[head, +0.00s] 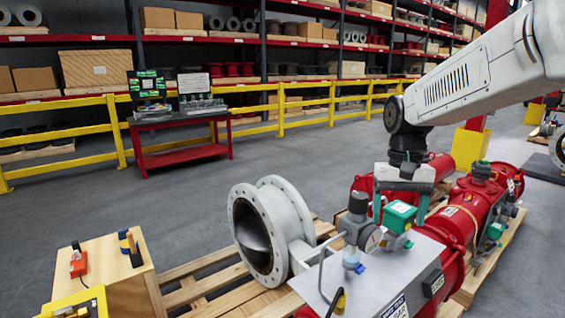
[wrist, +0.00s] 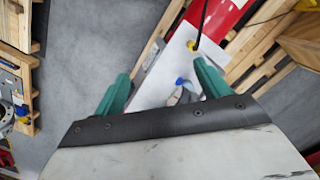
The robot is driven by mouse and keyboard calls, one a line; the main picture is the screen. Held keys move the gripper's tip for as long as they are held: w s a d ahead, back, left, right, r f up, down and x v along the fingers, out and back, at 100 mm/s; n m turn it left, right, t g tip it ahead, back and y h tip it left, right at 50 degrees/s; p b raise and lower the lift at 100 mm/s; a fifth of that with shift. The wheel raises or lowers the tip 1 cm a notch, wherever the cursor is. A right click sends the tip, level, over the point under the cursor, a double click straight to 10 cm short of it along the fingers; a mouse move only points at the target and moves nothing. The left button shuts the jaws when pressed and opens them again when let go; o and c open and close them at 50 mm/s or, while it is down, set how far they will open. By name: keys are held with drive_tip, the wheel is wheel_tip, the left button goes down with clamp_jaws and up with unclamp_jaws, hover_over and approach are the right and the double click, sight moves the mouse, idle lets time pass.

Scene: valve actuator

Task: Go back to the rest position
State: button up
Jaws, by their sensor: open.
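My gripper (head: 399,208) hangs from the arm at the right of the head view, fingers pointing down over the red valve actuator (head: 458,225). Its two green fingers are apart, and nothing is held between them in the wrist view (wrist: 160,88). Below and between them, the wrist view shows a grey-white plate (wrist: 158,91) with a blue knob (wrist: 182,82). A gauge and regulator (head: 360,222) stand just left of the gripper.
A grey flanged valve body (head: 290,225) lies on the wooden pallet (head: 190,292). A wooden box (head: 120,262) with switches is at front left. A red bench (head: 180,155) stands before the yellow railing (head: 281,110) and shelves. Grey floor (head: 200,205) between is clear.

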drive_tip(key=s+d+n+t, duration=0.1)
drive_tip(key=s+t, duration=0.1)
drive_tip(key=s, duration=2.5)
drive_tip(key=shift+d+n+t, duration=0.2)
drive_tip(key=shift+n+t, duration=0.2)
drive_tip(key=shift+f, duration=0.1)
